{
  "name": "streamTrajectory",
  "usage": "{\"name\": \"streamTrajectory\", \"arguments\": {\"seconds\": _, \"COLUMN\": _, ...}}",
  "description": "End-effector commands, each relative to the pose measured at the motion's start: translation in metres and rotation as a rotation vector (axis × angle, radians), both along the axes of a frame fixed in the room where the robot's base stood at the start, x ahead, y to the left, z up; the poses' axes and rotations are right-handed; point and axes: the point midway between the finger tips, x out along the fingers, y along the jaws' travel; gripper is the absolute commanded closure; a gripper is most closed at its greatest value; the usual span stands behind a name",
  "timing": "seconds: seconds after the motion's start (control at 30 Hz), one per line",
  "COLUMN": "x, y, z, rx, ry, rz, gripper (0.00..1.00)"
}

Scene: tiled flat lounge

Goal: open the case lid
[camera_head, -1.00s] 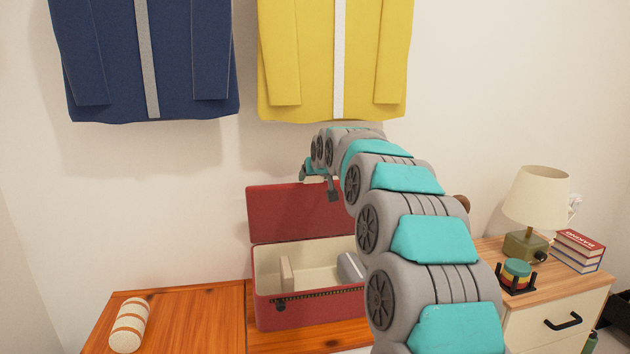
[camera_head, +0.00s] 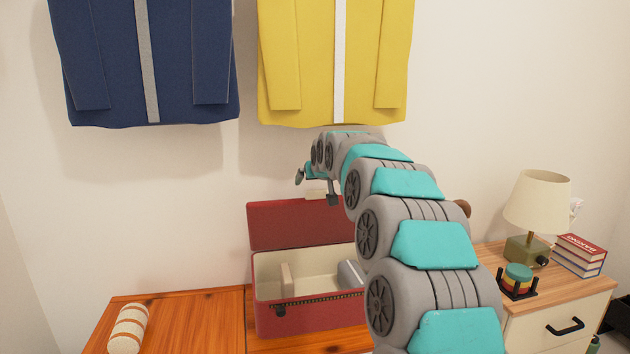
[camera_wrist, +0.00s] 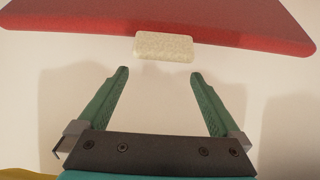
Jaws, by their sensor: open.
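The red case (camera_head: 310,318) stands on the orange wooden top with its lid (camera_head: 290,230) raised at the back, so its cream inside shows. A pale tab (camera_head: 316,194) sits on the lid's upper edge. In the wrist view, the lid (camera_wrist: 230,20) spans the top and the speckled beige tab (camera_wrist: 164,47) juts from its edge. My gripper (camera_wrist: 160,73) is open, with its two green fingers apart and nothing between them. The tab lies just past the fingertips, apart from them. In the head view my arm hides the case's right side.
Inside the case are a beige divider (camera_head: 288,280) and a grey item (camera_head: 350,272). A striped roll (camera_head: 128,328) lies on the wooden top (camera_head: 200,320) at left. A lamp (camera_head: 537,205), books (camera_head: 580,255) and a small cabinet (camera_head: 570,315) stand at right. Blue and yellow jackets hang above.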

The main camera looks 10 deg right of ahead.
Motion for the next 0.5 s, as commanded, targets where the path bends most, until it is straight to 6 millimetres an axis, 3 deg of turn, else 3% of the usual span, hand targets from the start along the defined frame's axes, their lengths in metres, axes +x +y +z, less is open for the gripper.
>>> {"name": "streamTrajectory", "arguments": {"seconds": 0.27, "x": -0.015, "y": -0.001, "z": 0.009, "rx": 0.000, "ry": -0.001, "rz": 0.000, "gripper": 0.00}}
{"name": "streamTrajectory", "arguments": {"seconds": 0.5, "x": -0.044, "y": -0.002, "z": 0.028, "rx": 0.000, "ry": -0.002, "rz": -0.001, "gripper": 0.00}}
